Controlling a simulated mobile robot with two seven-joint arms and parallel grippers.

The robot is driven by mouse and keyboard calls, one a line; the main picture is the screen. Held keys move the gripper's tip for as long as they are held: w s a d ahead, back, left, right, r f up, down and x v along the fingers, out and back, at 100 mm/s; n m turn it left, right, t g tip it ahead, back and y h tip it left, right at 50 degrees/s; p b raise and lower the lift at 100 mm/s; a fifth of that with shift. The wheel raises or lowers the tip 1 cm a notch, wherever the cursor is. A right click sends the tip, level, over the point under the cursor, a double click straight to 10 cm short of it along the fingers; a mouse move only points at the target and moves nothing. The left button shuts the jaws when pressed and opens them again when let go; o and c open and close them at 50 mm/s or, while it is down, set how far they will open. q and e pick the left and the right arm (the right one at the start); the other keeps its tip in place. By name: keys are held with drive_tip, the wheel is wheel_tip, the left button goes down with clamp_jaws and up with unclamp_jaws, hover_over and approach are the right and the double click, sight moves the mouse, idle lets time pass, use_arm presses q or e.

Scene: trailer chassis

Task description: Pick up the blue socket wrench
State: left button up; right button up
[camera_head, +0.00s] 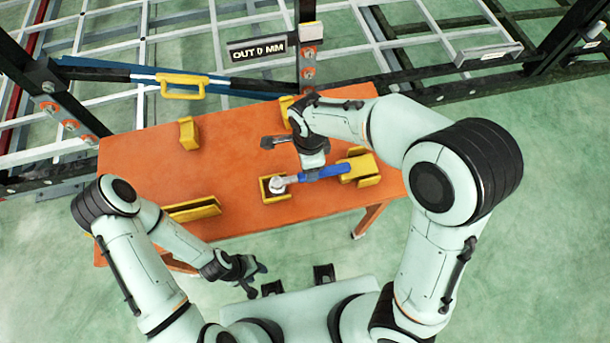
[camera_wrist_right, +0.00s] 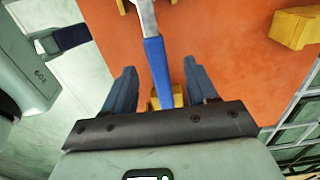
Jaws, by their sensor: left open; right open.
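The blue socket wrench (camera_head: 328,172) rests across two yellow holders on the orange table. Its silver head is at the left holder and its blue handle runs to the right one. In the right wrist view the blue handle (camera_wrist_right: 157,72) lies between the two spread fingers of my right gripper (camera_wrist_right: 159,68), with a gap on both sides. In the head view my right gripper (camera_head: 313,161) is over the wrench, its fingertips mostly hidden. My left gripper (camera_head: 248,270) is open and empty, low in front of the table's near edge.
The orange table (camera_head: 150,170) also bears a yellow block (camera_head: 188,133) at the back left and a long yellow holder (camera_head: 192,211) at the front left. A blue and black bar with a yellow handle (camera_head: 182,85) lies behind the table, by the trailer frame.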

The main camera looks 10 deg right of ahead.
drive_tip(key=shift+w+f, duration=0.15)
drive_tip(key=shift+f, duration=0.55)
drive_tip(key=f, duration=0.2)
drive_tip(key=s+f, duration=0.1)
drive_tip(key=f, duration=0.1)
drive_tip(key=shift+d+f, duration=0.2)
drive_tip(key=shift+w+f+b, duration=0.15)
drive_tip(key=shift+f+b, duration=0.15)
drive_tip(key=shift+f, duration=0.05)
clamp_jaws()
drive_tip(key=shift+r, duration=0.1)
